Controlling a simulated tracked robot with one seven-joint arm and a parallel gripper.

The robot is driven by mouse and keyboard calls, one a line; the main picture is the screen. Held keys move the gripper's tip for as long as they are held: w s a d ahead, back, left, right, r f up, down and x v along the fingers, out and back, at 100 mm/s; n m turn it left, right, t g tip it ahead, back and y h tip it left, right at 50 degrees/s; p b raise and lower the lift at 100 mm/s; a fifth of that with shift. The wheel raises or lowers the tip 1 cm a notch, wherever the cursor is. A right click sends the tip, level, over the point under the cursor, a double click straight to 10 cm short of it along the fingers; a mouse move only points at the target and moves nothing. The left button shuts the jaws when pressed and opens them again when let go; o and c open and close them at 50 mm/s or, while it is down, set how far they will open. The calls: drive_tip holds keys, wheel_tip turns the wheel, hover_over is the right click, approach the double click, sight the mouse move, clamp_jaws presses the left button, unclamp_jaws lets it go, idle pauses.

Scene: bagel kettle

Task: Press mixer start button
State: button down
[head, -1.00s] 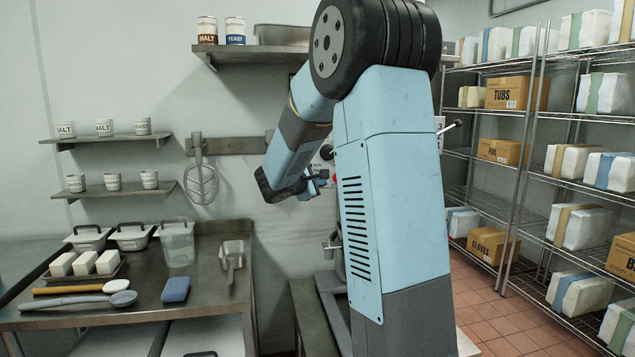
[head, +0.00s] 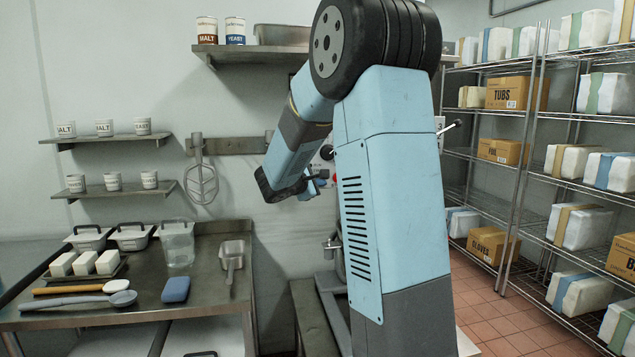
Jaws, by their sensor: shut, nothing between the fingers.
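The mixer stands against the back wall, mostly hidden behind my blue arm. Part of its grey body (head: 333,246) shows low beside the arm. A strip of its pale front with a dark round control (head: 327,152) shows just left of the arm. I cannot tell which control is the start button. My gripper (head: 319,183) is small and partly covered by my own wrist, close in front of the mixer front. It is shut and holds nothing. Whether it touches a button cannot be seen.
A steel table (head: 215,300) with tubs, scoops and a blue sponge (head: 176,289) stands at the left. A whisk (head: 201,183) hangs on the wall rail. Wire shelving (head: 520,150) with boxes and bags fills the right. Tiled floor (head: 490,310) is clear before it.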

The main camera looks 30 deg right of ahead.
drive_tip(key=shift+w+d+r, duration=0.1)
drive_tip(key=shift+w+d, duration=0.05)
drive_tip(key=shift+w, duration=0.2)
